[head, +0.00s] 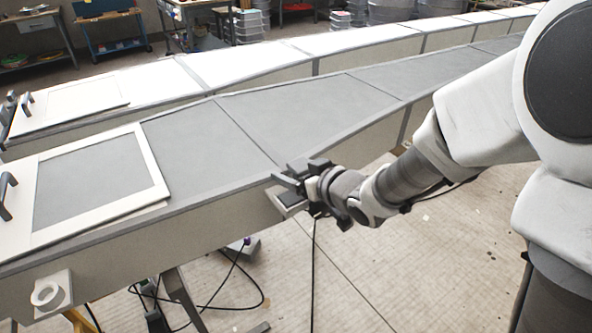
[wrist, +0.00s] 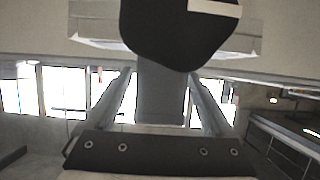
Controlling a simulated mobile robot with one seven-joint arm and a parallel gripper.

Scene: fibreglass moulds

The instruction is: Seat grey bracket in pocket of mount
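The grey bracket (wrist: 160,98) stands between the two fingers of my gripper (wrist: 160,82) in the wrist view, and the fingers appear closed on its sides. A black rounded part with a white strip hides its far end. The pale mount (wrist: 92,42) shows behind and to both sides of that part. In the head view, my gripper (head: 293,183) is at the side wall of the near mould, right by the pale mount (head: 277,199). My gripper covers much of the mount. I cannot see its pocket, nor whether the bracket touches it.
The long near mould (head: 180,150) has a grey top and a pale frame (head: 155,170) at its left end. A pale block with a ring (head: 48,294) is on its side at lower left. A second mould (head: 230,65) lies behind. Black cables (head: 262,285) lie on the floor.

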